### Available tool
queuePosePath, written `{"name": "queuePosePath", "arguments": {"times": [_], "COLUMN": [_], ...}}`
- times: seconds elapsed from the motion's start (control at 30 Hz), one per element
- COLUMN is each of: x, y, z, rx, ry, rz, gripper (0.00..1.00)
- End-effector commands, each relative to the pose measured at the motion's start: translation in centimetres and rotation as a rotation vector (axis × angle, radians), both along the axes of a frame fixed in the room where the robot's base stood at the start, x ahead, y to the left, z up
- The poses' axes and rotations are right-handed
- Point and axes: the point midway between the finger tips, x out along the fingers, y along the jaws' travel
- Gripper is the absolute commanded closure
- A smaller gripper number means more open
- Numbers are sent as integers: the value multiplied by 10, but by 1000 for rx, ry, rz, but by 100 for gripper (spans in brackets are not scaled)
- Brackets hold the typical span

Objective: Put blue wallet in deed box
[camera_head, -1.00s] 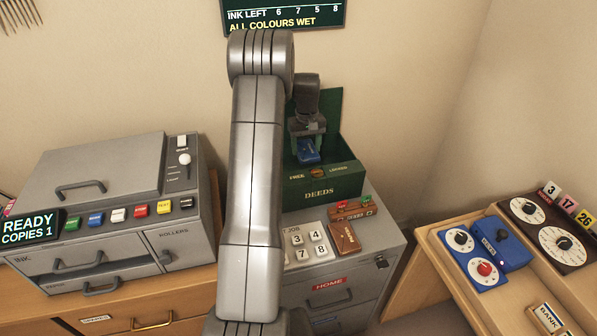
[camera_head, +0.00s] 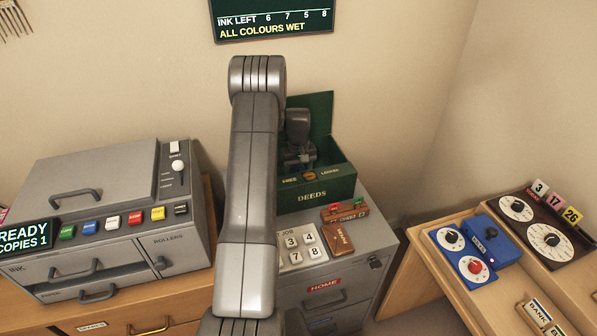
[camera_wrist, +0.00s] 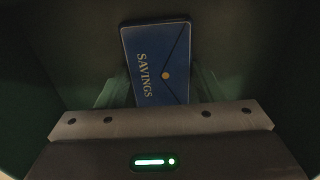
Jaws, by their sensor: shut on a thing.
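The deed box (camera_head: 313,194) is green, marked DEEDS, and stands with its lid up on the grey cabinet. My gripper (camera_head: 300,165) reaches down inside it, behind the front wall, so its fingertips are hidden in the head view. In the wrist view my gripper (camera_wrist: 160,108) is shut on the blue wallet (camera_wrist: 155,62), which is lettered SAVINGS and has a gold dot on its flap. Dark green surfaces surround the wallet there. I cannot tell whether the wallet touches the box floor. The wallet does not show in the head view.
A brown wallet-like item (camera_head: 338,240) lies on the cabinet top (camera_head: 372,235) near numbered keys (camera_head: 303,245). A copier (camera_head: 100,215) stands at left. A desk at right holds a blue dial panel (camera_head: 463,257) and a dark dial panel (camera_head: 545,232).

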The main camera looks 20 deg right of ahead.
Motion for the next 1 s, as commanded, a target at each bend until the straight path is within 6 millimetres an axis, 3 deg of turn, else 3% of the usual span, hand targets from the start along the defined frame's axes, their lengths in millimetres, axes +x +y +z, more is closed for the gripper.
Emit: {"name": "queuePosePath", "arguments": {"times": [0.07,0.1,0.2,0.6,1.0], "x": [0,0,0,1,1], "y": [0,0,0,0,0], "z": [-4,-3,-2,6,87], "rx": [0,0,0,-1,-1], "ry": [0,0,0,-2,-4], "rz": [0,0,0,0,0], "gripper": [63,33,17,17,17]}}
